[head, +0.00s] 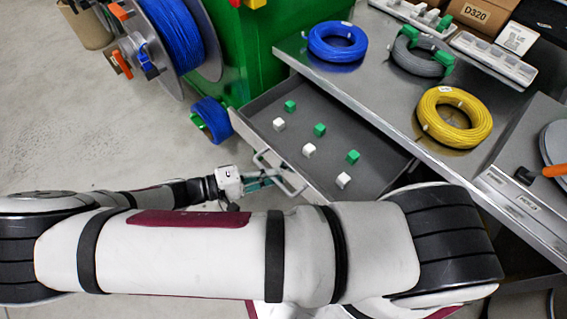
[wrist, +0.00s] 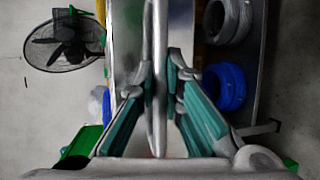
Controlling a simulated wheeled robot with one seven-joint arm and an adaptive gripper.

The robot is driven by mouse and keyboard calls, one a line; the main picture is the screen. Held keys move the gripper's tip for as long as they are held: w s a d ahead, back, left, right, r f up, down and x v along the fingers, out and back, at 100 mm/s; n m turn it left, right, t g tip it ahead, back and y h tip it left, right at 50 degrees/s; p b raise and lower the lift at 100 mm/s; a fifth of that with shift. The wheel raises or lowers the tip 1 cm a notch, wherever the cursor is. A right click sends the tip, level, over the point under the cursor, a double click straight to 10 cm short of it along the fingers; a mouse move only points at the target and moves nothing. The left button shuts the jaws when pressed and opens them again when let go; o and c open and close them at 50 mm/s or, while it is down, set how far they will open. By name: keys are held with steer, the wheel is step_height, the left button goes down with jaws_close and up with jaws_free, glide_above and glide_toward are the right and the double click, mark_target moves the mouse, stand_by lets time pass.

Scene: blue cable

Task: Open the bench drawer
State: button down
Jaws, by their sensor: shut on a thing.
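The bench drawer (head: 372,131) is pulled out from under the metal bench top, and its grey inside shows in the head view. Several small green and white blocks lie in it. The bar handle (head: 281,173) is on the drawer's front; in the wrist view the handle (wrist: 156,60) runs upright between the fingers. My gripper (head: 270,180) is at the handle, with its teal-padded fingers on both sides of the bar. In the wrist view my gripper (wrist: 161,90) is shut on the handle. My arm hides part of the drawer's near right corner.
On the bench top (head: 370,93) lie a blue cable coil (head: 337,42), a grey coil (head: 421,52) and a yellow coil (head: 453,117). A green cabinet (head: 240,50) with a blue cable spool (head: 172,35) stands left of the drawer. The floor (head: 80,130) at left is clear.

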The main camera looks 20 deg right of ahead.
steer(key=shift+s+a, duration=0.15)
steer(key=shift+a, duration=0.35)
steer(key=c, duration=2)
jaws_free()
steer(key=shift+o, duration=0.2)
steer(key=a+r, duration=0.2)
steer(key=a, duration=0.9)
steer(key=shift+a+r, duration=0.15)
steer(key=shift+a, duration=0.25)
